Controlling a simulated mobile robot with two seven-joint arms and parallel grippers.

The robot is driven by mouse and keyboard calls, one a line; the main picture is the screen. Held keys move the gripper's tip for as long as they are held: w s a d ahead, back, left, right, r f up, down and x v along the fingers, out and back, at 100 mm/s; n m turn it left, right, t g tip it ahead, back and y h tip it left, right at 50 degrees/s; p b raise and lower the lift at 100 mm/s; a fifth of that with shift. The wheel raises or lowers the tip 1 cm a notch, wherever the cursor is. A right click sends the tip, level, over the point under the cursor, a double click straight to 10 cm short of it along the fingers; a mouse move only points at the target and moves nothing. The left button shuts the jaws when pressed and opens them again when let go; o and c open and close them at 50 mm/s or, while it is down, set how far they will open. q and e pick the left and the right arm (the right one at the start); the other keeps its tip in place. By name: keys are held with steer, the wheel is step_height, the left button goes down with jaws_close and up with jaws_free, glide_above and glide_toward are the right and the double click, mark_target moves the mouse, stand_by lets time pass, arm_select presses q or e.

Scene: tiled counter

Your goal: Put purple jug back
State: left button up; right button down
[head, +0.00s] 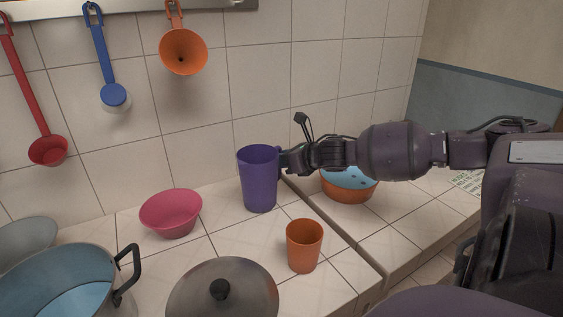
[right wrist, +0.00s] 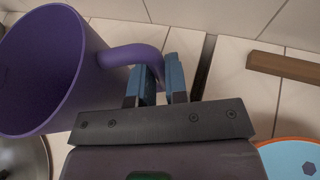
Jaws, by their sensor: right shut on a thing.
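The purple jug (head: 259,181) is upright at the back of the tiled counter, right of the pink bowl. Whether its base touches the counter I cannot tell. My right gripper (head: 284,160) reaches in from the right and is at the jug's handle side. In the right wrist view the jug (right wrist: 45,75) is at the left, and its handle runs between the blue fingers of my right gripper (right wrist: 160,82), which is shut on it. The handle is mostly hidden in the head view. My left gripper is not in view.
A pink bowl (head: 170,214) is left of the jug, an orange cup (head: 304,246) in front. A lid (head: 222,298) and a pot (head: 60,275) are at the front. An orange bowl (head: 348,190) is behind my arm. Utensils hang on the wall, including an orange funnel (head: 183,52).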

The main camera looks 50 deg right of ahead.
steer(key=shift+f, duration=0.3)
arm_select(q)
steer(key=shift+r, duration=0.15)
arm_select(e)
steer(key=shift+r, duration=0.15)
steer(key=shift+f, duration=0.2)
steer(key=c, duration=1.1)
jaws_free()
steer(key=shift+r, duration=0.15)
arm_select(q)
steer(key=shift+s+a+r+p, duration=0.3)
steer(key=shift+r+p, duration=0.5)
steer(key=shift+p, duration=0.65)
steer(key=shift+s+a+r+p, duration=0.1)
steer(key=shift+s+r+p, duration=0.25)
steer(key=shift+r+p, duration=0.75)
arm_select(e)
steer(key=shift+p+v, duration=0.3)
steer(key=shift+v, duration=5.7)
